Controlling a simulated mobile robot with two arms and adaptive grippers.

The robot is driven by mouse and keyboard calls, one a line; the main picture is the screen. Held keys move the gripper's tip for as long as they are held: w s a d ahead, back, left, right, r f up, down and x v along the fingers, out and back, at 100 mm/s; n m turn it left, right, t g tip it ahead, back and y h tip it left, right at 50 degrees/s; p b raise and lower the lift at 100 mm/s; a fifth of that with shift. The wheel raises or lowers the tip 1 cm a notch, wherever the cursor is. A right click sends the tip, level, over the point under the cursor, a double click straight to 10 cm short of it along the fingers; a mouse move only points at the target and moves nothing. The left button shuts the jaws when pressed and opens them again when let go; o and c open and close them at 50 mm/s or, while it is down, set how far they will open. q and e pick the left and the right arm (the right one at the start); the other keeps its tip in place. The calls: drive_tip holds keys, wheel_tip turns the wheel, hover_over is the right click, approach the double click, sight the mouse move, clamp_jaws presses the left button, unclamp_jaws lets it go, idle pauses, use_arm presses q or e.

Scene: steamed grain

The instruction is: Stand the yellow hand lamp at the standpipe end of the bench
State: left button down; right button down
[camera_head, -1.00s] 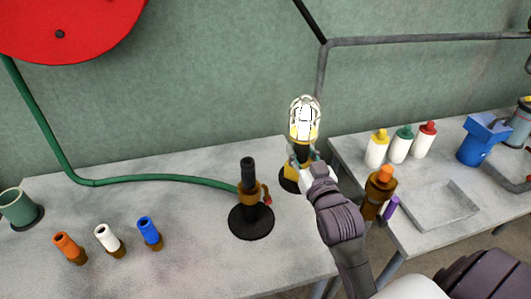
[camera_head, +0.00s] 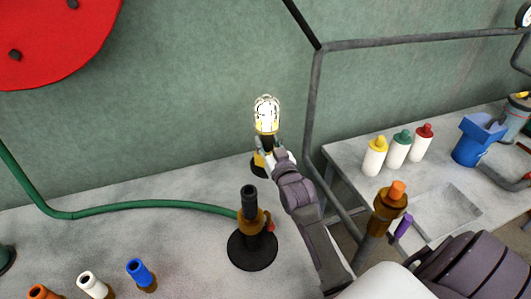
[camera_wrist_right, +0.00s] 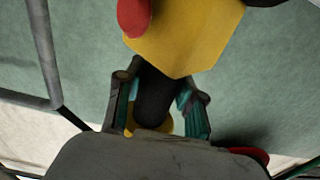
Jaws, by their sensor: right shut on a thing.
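The yellow hand lamp (camera_head: 267,115) is upright, its caged bulb glowing white, near the back right of the left bench (camera_head: 160,235). My right gripper (camera_head: 268,147) is shut on its black handle (camera_wrist_right: 155,95), with a finger on each side. In the right wrist view the yellow lamp head (camera_wrist_right: 190,35) is above the fingers and a bit of the yellow base is below. Whether the base touches the bench I cannot tell. The black standpipe (camera_head: 250,225) with a brass collar stands in front of the lamp, apart from it. My left gripper is out of view.
A green hose (camera_head: 140,207) runs to the standpipe. Orange, white and blue nozzles (camera_head: 140,275) stand front left. Across a gap, the right bench (camera_head: 345,160) holds several bottles (camera_head: 398,150), a blue container (camera_head: 478,140) and a shallow tray (camera_head: 450,210). A grey pipe (camera_head: 312,110) runs along the wall.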

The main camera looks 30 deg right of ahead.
drive_tip(key=shift+w+d+f, duration=0.2)
drive_tip(key=shift+w+f, duration=0.05)
drive_tip(key=shift+w, duration=0.35)
drive_tip(key=shift+f, duration=0.4)
wheel_tip(320, 180, down, 3)
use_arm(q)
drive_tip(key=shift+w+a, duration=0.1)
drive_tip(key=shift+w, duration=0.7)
use_arm(e)
drive_tip(key=shift+f, duration=0.15)
drive_tip(key=c, duration=0.7)
unclamp_jaws()
drive_tip(key=shift+f, duration=0.15)
drive_tip(key=shift+s, duration=0.15)
use_arm(q)
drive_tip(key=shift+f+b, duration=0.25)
drive_tip(key=shift+b, duration=0.1)
use_arm(e)
drive_tip(key=v, duration=1.2)
